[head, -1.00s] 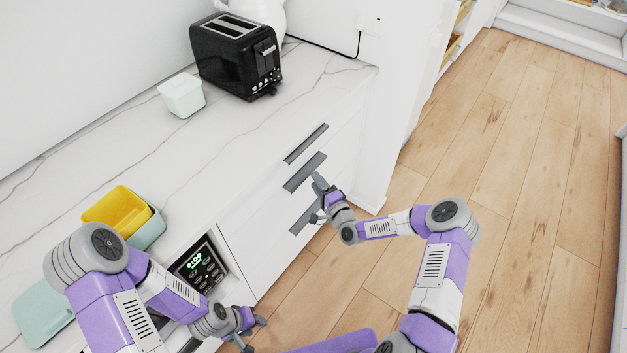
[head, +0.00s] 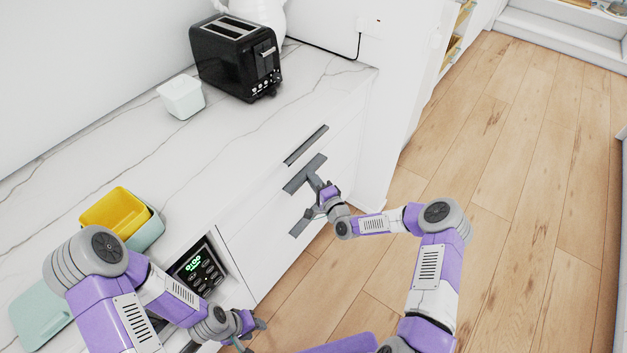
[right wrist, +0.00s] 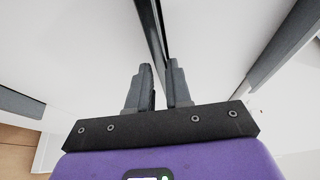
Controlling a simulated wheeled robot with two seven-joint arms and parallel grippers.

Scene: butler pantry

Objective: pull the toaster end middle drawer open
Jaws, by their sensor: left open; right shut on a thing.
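The middle drawer is in the white cabinet end near the toaster (head: 238,55). Its dark bar handle (head: 296,181) is the second of the three handles on this drawer stack. My right gripper (head: 314,183) is shut on the middle handle, hiding part of it. In the right wrist view the handle (right wrist: 152,28) runs between the two fingers (right wrist: 161,85). The drawer front looks flush with its neighbours; I see no clear gap. My left gripper (head: 252,330) is open and empty, low by the cabinet front near the oven panel (head: 196,269).
The top handle (head: 306,144) and bottom handle (head: 299,228) lie above and below. The wooden floor (head: 500,200) to the right is clear.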

